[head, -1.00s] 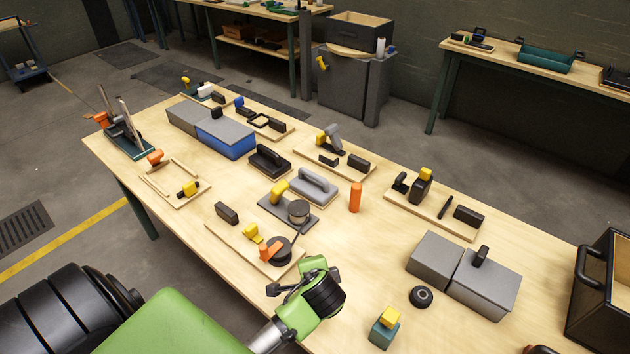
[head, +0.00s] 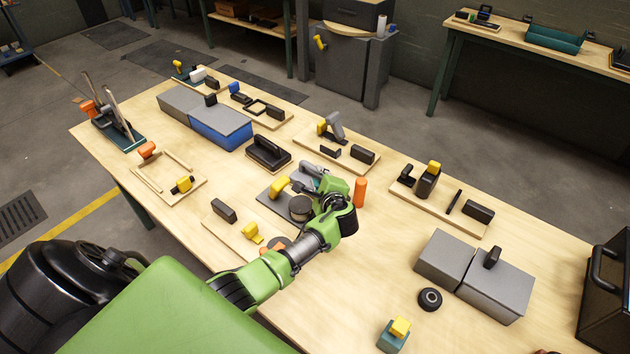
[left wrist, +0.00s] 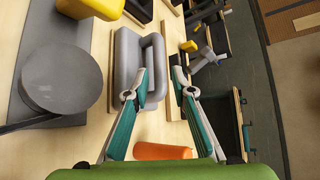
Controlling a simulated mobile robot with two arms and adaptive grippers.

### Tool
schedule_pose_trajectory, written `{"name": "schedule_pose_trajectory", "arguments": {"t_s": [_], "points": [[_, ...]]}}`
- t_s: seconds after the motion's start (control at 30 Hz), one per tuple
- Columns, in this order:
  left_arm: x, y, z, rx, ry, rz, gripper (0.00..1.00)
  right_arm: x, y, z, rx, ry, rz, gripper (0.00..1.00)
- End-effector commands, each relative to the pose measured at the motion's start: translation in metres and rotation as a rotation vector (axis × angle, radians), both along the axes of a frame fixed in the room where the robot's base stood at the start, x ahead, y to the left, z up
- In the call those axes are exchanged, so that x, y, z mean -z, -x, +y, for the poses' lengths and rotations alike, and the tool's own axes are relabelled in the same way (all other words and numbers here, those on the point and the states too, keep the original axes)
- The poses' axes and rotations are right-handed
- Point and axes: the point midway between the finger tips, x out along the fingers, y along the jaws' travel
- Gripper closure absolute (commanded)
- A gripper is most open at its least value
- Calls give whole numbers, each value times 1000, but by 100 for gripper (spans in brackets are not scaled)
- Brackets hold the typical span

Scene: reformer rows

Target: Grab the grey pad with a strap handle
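The grey pad with a strap handle (left wrist: 128,60) lies on the table in the left wrist view, its looped handle standing up along its right side. In the head view my left gripper (head: 325,183) is over the pad and hides most of it. In the left wrist view my left gripper (left wrist: 160,74) has its two fingers apart, with the handle between or just beyond the tips. The left finger overlaps the pad in the picture; contact cannot be told. My right gripper is not in view.
An orange cylinder (head: 360,192) stands close to the right of my gripper. A round grey-topped part (left wrist: 64,75) on a dark plate is at left in the wrist view. A black handled pad (head: 268,152) lies behind.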

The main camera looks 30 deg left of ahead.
Motion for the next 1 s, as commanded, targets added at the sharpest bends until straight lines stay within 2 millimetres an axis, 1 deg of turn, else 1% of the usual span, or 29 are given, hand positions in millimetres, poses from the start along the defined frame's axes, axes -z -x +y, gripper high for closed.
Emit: {"name": "schedule_pose_trajectory", "arguments": {"t_s": [0.07, 0.23, 0.47, 0.7, 1.0], "points": [[2, -4, 4, -1, 0, 1, 77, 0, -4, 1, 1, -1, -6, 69], [5, -8, 8, -1, 2, 1, 77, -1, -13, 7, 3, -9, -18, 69], [16, -23, 22, -2, 1, 1, 77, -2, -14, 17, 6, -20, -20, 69], [26, -37, 36, -1, 2, 1, 77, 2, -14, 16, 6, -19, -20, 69], [27, -39, 38, -1, 3, 0, 77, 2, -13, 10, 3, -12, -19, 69]]}}
